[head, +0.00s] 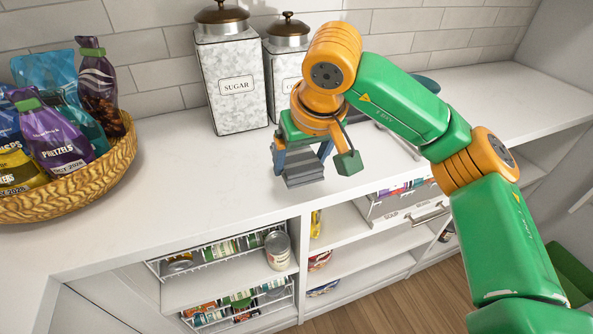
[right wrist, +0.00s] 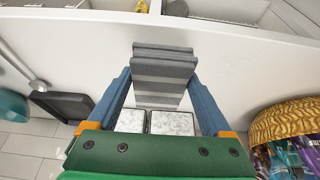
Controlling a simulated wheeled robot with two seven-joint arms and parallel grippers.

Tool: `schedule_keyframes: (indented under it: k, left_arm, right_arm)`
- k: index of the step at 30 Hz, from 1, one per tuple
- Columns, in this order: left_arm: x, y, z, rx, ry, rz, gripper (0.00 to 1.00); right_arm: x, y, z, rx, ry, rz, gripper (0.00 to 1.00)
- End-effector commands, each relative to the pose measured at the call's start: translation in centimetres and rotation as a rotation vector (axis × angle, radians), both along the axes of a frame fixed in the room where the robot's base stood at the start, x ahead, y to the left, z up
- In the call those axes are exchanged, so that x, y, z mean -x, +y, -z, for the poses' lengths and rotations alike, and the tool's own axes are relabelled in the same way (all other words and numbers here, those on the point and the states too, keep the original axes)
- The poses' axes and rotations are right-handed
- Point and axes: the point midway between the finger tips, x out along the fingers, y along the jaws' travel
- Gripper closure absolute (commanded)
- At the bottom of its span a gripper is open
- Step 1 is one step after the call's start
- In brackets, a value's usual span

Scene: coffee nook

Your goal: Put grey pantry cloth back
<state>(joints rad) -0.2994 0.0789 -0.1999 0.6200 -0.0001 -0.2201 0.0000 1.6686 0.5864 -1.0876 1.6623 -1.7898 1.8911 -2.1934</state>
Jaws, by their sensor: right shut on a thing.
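The grey pantry cloth (head: 302,168) is a folded, striped grey stack. My right gripper (head: 303,160) is shut on it, with blue fingers on both sides. In the right wrist view the cloth (right wrist: 164,75) sits between the fingers of the gripper (right wrist: 165,85). In the head view the cloth appears at the white counter (head: 190,190), near its front edge; I cannot tell whether it touches the surface. My left gripper is not in view.
A sugar canister (head: 233,85) and a second canister (head: 287,40) stand behind the gripper. A wicker basket (head: 75,190) of snack bags is at the left. Below are open shelves with a can (head: 277,250), wire baskets and a drawer (head: 410,212). The counter's left middle is clear.

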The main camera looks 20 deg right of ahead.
Motion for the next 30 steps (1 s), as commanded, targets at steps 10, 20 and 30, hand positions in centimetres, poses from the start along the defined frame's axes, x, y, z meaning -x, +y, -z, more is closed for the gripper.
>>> schedule_keyframes:
  k: [10,20,30]
  left_arm:
    - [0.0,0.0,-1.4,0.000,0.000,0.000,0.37]
    - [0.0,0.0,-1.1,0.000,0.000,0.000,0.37]
    - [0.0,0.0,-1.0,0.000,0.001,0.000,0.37]
  right_arm:
    - [-2.3,-0.2,5.2,0.001,0.003,-0.003,0.68]
    - [-2.3,-0.1,6.1,0.000,-0.002,-0.002,0.68]
    - [-2.3,-0.1,6.1,0.000,-0.002,-0.002,0.00]
